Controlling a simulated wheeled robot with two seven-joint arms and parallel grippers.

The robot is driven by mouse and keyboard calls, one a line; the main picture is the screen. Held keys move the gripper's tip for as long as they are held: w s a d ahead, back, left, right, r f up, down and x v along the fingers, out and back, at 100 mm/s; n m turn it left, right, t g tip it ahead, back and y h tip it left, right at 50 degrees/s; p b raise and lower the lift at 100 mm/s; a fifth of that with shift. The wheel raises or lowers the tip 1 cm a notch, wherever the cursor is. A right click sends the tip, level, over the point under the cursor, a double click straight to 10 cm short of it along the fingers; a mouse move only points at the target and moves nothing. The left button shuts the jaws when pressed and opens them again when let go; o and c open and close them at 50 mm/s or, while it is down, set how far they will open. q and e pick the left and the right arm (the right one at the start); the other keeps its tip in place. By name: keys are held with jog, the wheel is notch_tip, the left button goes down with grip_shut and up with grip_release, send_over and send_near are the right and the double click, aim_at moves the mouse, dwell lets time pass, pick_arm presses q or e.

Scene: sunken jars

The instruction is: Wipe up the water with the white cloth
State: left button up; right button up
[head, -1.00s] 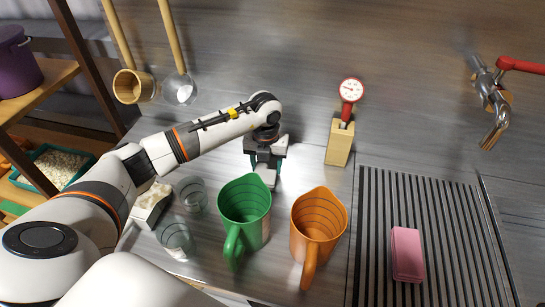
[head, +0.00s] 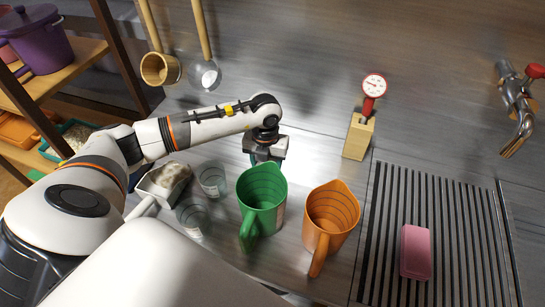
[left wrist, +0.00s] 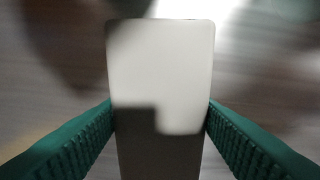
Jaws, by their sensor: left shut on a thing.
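My left gripper (head: 263,158) is low over the worktop, just behind the green jug (head: 261,200), which hides its fingertips in the head view. In the left wrist view its green fingers are shut on a pale flat piece with rounded corners, which looks like the folded white cloth (left wrist: 165,75). Part of the cloth lies in shadow. Whether it touches the worktop is hidden. I cannot make out the water; a bright sheen shows on the metal behind the gripper. My right gripper is not in view.
An orange jug (head: 330,218) stands right of the green one. Two clear glasses (head: 212,180) and a pale scoop-like container (head: 163,183) stand left. A red gauge on a wooden block (head: 358,137) stands behind. A pink block (head: 416,252) lies on the ribbed drainer (head: 457,230).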

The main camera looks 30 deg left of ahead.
pick_arm(q)
jog(key=shift+s+a, duration=0.2)
jog(key=shift+s, duration=0.3)
jog(key=shift+s+a, duration=0.2)
jog(key=shift+s, duration=0.25)
jog(key=shift+w+d+f, duration=0.15)
jog(key=shift+w, duration=0.2)
jog(key=shift+w+d+b, duration=0.3)
jog(key=shift+w+b, duration=0.1)
jog(key=shift+w, duration=0.35)
jog(key=shift+w+d+b, duration=0.3)
jog(key=shift+w+b, duration=0.1)
jog(key=shift+w, duration=0.3)
jog(key=shift+w+d+b, duration=0.25)
jog(key=shift+w+b, duration=0.1)
jog(key=shift+w, duration=0.3)
jog(key=shift+w+d+b, duration=0.2)
jog(key=shift+w+b, duration=0.15)
jog(key=shift+w, duration=0.25)
jog(key=shift+w+d, duration=0.2)
jog(key=shift+w, duration=0.35)
jog(key=shift+w+d+b, duration=0.2)
jog(key=shift+w+b, duration=0.3)
jog(key=shift+b, duration=0.1)
jog(key=shift+w+d+b, duration=0.25)
jog(key=shift+w+b, duration=0.05)
jog(key=shift+w, duration=0.3)
jog(key=shift+w+d+b, duration=0.2)
jog(key=shift+w+b, duration=0.1)
jog(key=shift+w, duration=0.3)
